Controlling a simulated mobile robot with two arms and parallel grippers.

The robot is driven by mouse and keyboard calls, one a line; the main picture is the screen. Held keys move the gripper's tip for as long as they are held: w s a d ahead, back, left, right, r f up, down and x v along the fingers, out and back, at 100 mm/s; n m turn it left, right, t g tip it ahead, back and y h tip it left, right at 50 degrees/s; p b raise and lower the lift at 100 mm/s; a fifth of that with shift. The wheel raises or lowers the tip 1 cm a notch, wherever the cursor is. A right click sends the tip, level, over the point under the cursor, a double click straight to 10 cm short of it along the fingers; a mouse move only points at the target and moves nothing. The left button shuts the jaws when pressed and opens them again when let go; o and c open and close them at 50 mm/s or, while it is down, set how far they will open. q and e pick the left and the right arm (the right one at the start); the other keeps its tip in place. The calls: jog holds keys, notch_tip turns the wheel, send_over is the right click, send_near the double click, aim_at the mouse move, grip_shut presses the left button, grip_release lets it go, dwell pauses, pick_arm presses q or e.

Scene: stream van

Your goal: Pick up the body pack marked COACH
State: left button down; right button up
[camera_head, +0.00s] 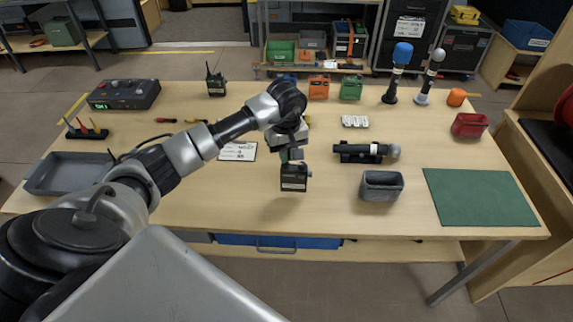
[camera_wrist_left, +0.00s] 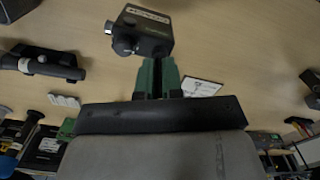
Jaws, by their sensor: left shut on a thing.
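A small dark body pack (camera_head: 293,178) with a white label hangs from my left gripper (camera_head: 291,156), above the middle of the table. The label's writing is too small to read in the head view. In the left wrist view, the green fingers of my left gripper (camera_wrist_left: 157,75) are shut on the body pack (camera_wrist_left: 143,32), whose label shows upside down and is hard to read. Its shadow lies on the table apart from it. Another dark pack with a short antenna (camera_head: 215,82) stands at the back left of the table. My right gripper is not in view.
The table (camera_head: 250,215) has a grey tray (camera_head: 68,173) at left and a green mat (camera_head: 478,198) at right. A grey bin (camera_head: 381,186) and a microphone in a black holder (camera_head: 362,152) stand right of the pack. Upright microphones (camera_head: 397,72) are behind.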

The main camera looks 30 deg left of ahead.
pick_arm(q)
jog(key=d+r+b, duration=0.3)
jog(key=d+r, duration=0.4)
jog(key=d, duration=0.4)
jog(key=shift+w+d+r, duration=0.2)
jog(key=shift+d, duration=0.15)
